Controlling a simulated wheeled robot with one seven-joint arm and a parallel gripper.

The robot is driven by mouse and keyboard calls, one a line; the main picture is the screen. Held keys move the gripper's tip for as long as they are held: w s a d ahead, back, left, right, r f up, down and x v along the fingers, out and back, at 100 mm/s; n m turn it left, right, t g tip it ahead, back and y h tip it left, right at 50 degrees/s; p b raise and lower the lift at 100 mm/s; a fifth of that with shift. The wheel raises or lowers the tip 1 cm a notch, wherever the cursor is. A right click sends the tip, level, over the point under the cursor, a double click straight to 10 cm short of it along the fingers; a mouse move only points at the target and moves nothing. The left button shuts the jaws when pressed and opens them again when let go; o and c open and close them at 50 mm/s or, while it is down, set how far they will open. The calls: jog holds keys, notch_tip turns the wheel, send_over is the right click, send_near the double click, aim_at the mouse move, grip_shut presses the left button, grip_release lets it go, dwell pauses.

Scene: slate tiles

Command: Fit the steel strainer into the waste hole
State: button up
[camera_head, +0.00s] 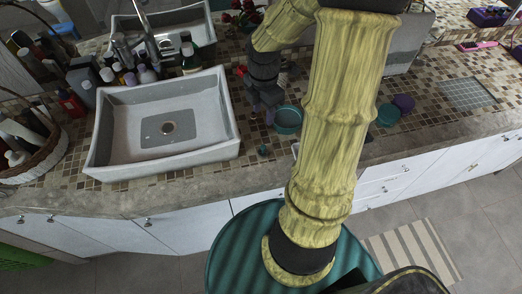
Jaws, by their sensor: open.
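The grey stone sink (107,146) stands on the tiled counter at the left. My gripper (262,116) is open, pointing down over the counter just right of the sink. It is small and partly dark against the tiles, and I see nothing held between its fingers. A small dark roundish thing (263,150) lies on the counter below the gripper, near the front edge. I cannot tell if it is the steel strainer. My arm hides part of the counter.
A teal bowl (288,120) stands close to the right of my gripper. A wicker basket (45,160) is at far left. Teal and purple round containers (388,114) stand right of my arm.

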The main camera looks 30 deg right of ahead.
jog(key=f, duration=0.1)
jog(key=b, duration=0.2)
send_over(263, 146)
jog(key=f, duration=1)
jog(key=shift+s+d+f, duration=0.1)
jog(key=shift+s, duration=0.1)
jog(key=shift+f, duration=0.5)
jog(key=shift+f, duration=0.1)
notch_tip(263, 146, down, 5)
jog(key=shift+w, duration=0.15)
grip_shut()
